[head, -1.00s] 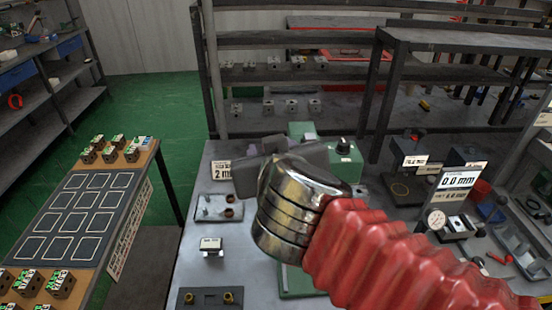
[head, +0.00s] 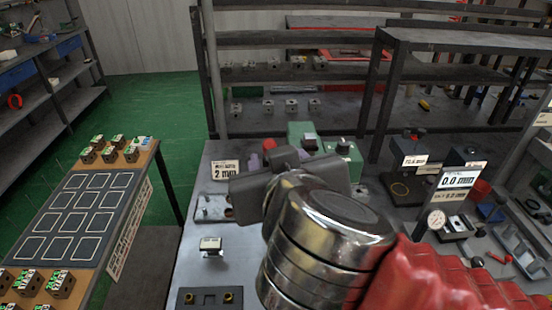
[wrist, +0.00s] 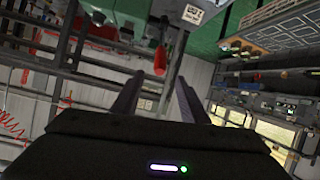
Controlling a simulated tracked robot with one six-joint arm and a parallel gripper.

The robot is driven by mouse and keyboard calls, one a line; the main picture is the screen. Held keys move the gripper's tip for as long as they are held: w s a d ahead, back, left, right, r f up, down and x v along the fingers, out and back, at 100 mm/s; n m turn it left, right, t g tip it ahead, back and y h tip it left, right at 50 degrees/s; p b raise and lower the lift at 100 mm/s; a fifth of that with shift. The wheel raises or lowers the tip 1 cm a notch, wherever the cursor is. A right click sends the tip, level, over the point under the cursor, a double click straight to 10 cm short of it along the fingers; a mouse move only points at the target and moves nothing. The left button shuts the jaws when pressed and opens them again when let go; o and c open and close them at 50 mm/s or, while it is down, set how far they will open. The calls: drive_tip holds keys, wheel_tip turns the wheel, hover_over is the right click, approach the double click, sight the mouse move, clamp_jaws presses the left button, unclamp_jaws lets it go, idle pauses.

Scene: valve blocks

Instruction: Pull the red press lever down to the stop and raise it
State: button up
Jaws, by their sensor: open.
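My gripper (head: 290,180) is over the grey bench in the head view, seen from behind, with its fingers largely hidden. In the wrist view my gripper (wrist: 158,90) is open, its two dark fingers apart with nothing between them. A red knob (wrist: 160,60), which looks like the press lever's handle, shows just beyond the fingertips, apart from them.
A green box with a black knob (head: 342,147) and a "2 mm" sign (head: 226,170) stand close around my gripper. A dial gauge (head: 436,220) and a "0.0 mm" display (head: 457,180) are on the right. An orange-edged table (head: 120,190) with small blocks is on the left.

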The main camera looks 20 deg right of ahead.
idle(0.3)
drive_tip(key=shift+s+f, duration=0.1)
drive_tip(key=shift+f, duration=0.1)
drive_tip(key=c, duration=0.3)
drive_tip(key=f+g, duration=0.1)
drive_tip(key=f, duration=0.1)
drive_tip(key=d+f+g, duration=0.1)
drive_tip(key=f, duration=0.2)
drive_tip(key=s+d+f+g, duration=0.1)
drive_tip(key=f, duration=0.2)
drive_tip(key=shift+s+d+g, duration=0.1)
drive_tip(key=shift+d+g, duration=0.15)
drive_tip(key=shift+g, duration=0.15)
clamp_jaws()
wheel_tip(320, 180, down, 8)
drive_tip(key=s+g+y, duration=0.2)
drive_tip(key=g, duration=0.1)
drive_tip(key=shift+f+n+g+y, duration=0.2)
drive_tip(key=shift+n+g+y, duration=0.1)
drive_tip(key=shift+a, duration=0.2)
